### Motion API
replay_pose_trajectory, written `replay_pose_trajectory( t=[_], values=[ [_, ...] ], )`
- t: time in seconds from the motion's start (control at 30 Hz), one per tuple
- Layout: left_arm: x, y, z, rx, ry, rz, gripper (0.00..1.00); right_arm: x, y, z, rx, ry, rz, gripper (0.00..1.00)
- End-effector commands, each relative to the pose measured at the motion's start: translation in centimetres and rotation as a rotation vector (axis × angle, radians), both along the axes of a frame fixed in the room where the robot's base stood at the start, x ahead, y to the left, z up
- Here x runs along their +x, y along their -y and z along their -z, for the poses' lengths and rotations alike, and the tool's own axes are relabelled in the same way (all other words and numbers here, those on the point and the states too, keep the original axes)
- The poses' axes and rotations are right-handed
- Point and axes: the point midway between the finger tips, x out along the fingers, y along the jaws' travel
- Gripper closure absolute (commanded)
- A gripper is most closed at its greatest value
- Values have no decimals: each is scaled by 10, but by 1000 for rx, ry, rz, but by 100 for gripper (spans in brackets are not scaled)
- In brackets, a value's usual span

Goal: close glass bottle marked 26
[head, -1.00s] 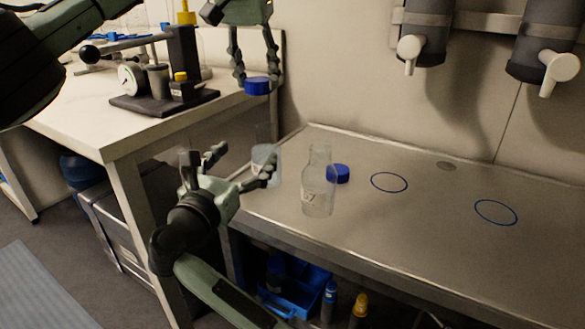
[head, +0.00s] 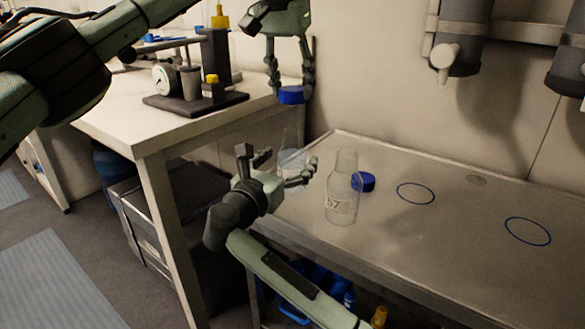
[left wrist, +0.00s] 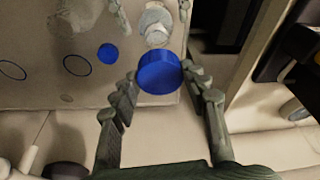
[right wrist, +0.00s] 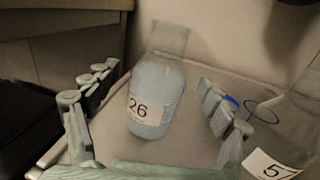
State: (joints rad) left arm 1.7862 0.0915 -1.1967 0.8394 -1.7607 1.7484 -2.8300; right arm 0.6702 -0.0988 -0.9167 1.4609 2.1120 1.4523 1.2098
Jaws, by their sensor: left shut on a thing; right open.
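The glass bottle marked 26 (right wrist: 157,95) stands open and upright at the left end of the metal bench, with pale contents. In the head view the bottle (head: 293,158) is partly hidden by my right gripper (head: 279,163). That gripper is open, with its fingers either side of the bottle; I see no clear contact. My left gripper (head: 290,88) is shut on a blue cap (head: 291,95), held above the bottle. In the left wrist view the held cap (left wrist: 160,72) appears just below the bottle's neck (left wrist: 157,36), with a gap between them.
A clear bottle marked 57 (head: 343,195) stands close right of bottle 26, with another blue cap (head: 363,182) behind it. Two blue circles (head: 416,193) mark free bench (head: 430,250). A white table (head: 120,125) with a gauge stand is at left.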

Motion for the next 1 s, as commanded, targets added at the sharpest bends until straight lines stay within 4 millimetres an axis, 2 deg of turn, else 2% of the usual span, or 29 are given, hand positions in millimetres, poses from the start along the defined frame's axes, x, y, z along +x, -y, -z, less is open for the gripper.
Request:
replay_pose_trajectory(
  t=[0.1,0.3,0.5,0.73,0.77,1.0],
  values=[
    [0,0,0,0,0,0,70,21,9,-1,-5,2,0,19],
    [0,0,0,0,0,0,70,43,19,0,-3,1,-1,19],
    [0,0,0,0,0,0,70,51,23,0,-1,0,-2,19],
    [0,0,0,0,0,0,70,51,23,0,0,0,-2,19],
    [0,0,0,0,0,0,70,51,23,0,0,0,-2,20],
    [0,0,0,0,0,0,70,51,23,0,0,0,-2,50]
  ],
)
